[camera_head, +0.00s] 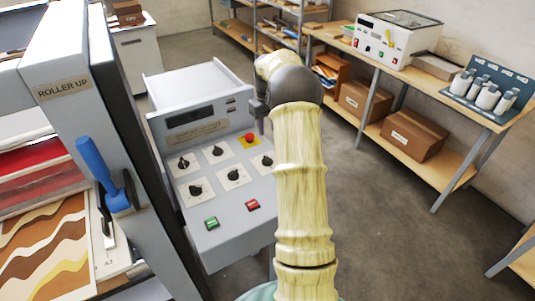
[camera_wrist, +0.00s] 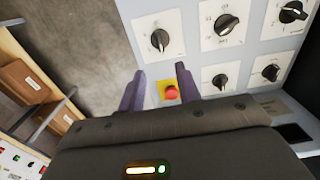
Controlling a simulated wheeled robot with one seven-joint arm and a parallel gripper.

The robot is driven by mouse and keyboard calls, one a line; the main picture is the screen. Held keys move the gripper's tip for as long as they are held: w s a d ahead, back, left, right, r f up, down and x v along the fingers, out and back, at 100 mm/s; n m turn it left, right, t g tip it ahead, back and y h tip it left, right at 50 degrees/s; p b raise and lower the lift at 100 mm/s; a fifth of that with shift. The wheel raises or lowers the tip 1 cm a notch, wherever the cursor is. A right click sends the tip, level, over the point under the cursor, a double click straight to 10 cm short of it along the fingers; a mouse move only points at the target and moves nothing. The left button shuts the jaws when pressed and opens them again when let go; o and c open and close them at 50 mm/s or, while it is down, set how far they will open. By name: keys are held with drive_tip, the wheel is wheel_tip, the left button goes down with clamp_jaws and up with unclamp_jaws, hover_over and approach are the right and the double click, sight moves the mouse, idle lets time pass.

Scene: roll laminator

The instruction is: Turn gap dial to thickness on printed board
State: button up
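The control panel (camera_head: 222,205) carries several black rotary knobs on white scale plates. The knob nearest my gripper (camera_head: 267,161) also shows in the wrist view (camera_wrist: 160,40). Others are the front middle knob (camera_head: 233,175), front left knob (camera_head: 196,191), rear middle knob (camera_head: 216,151) and rear left knob (camera_head: 184,162). Their labels are too small to read, so I cannot tell which is the gap dial. No thickness print is readable. My gripper (camera_wrist: 160,71) is open and empty above the panel's right side, its fingers either side of the red button's yellow plate in view.
A red stop button (camera_head: 249,139) on yellow sits behind the nearest knob. A green button (camera_head: 211,223) and red button (camera_head: 252,205) lie at the panel front. A blue-handled lever (camera_head: 95,165) and grey post stand left. Shelving is right, beyond open floor.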

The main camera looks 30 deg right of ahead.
sight(267, 157)
wheel_tip(267, 157, down, 13)
drive_tip(key=p, duration=0.3)
drive_tip(key=shift+f+p, duration=0.1)
drive_tip(key=shift+p, duration=0.2)
clamp_jaws()
